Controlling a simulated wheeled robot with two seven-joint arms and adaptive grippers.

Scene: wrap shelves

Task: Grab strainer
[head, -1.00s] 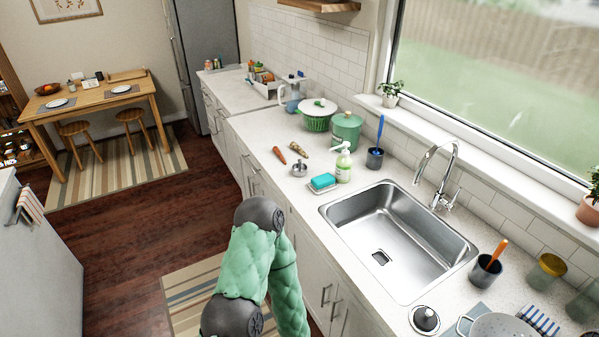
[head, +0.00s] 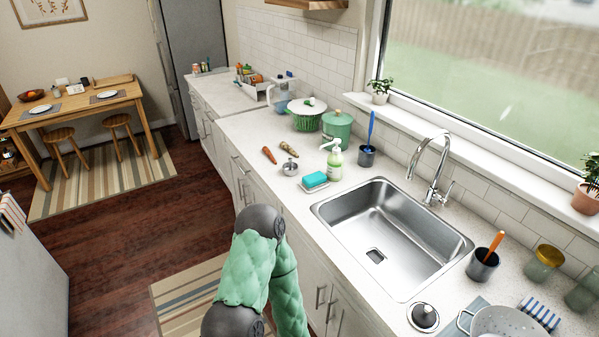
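A pale grey colander with small holes and a loop handle, which looks like the strainer (head: 505,322), is at the bottom right of the head view. It rests on the near end of the counter, and its lower part is cut off by the picture's edge. Neither of my grippers is in view. Only part of one of my arms, in a green padded sleeve, shows at the lower middle, beside the counter front.
A steel sink (head: 392,238) with a tall tap (head: 440,165) lies beyond the strainer. A round dark-knobbed lid (head: 423,317) sits left of it.

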